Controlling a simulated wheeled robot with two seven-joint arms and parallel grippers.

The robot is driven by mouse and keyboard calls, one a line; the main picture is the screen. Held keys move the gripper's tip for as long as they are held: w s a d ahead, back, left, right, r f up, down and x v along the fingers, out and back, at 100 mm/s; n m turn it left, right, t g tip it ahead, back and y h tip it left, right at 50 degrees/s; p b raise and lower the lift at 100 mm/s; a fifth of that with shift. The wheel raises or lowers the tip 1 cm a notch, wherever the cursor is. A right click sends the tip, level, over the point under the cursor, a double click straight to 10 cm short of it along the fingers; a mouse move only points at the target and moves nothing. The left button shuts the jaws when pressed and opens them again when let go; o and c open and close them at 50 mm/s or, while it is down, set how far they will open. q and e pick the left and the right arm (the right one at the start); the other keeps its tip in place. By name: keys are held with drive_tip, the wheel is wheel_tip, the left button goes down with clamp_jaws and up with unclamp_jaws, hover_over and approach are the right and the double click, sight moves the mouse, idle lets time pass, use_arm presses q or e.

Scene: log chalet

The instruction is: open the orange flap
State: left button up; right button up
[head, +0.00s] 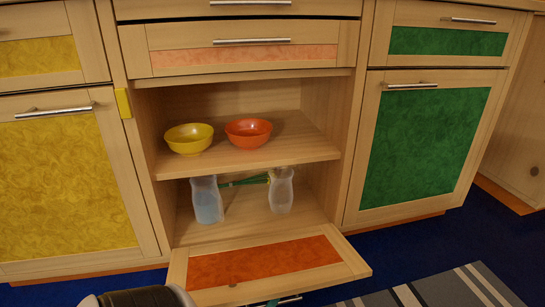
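The orange flap (265,263) is folded down and lies open at the bottom of the middle cabinet, its orange panel facing up. Its bar handle (275,301) shows at the flap's outer edge, near the bottom of the picture. Part of my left gripper (140,298) shows at the bottom left, just left of the flap's front corner. Its fingertips are cut off by the picture edge, so whether it is open or shut is hidden. My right gripper is not in view.
Inside the open cabinet, a yellow bowl (189,139) and an orange bowl (248,132) stand on the shelf. Two pale containers (206,201) (281,190) stand below. A yellow door (65,190) and a green door (424,150) flank it, shut. A striped rug (440,289) lies at right.

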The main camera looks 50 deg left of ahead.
use_arm(q)
drive_tip(key=o, duration=0.5)
drive_tip(key=shift+d, duration=0.25)
drive_tip(key=shift+c, duration=0.2)
drive_tip(key=shift+a, duration=0.1)
drive_tip(key=shift+r, duration=0.1)
drive_tip(key=shift+a, duration=0.1)
drive_tip(key=s+d+p, duration=0.4)
drive_tip(key=s+p, duration=0.1)
drive_tip(key=s, duration=0.7)
drive_tip(key=shift+s+f, duration=0.4)
drive_tip(key=shift+c, duration=0.2)
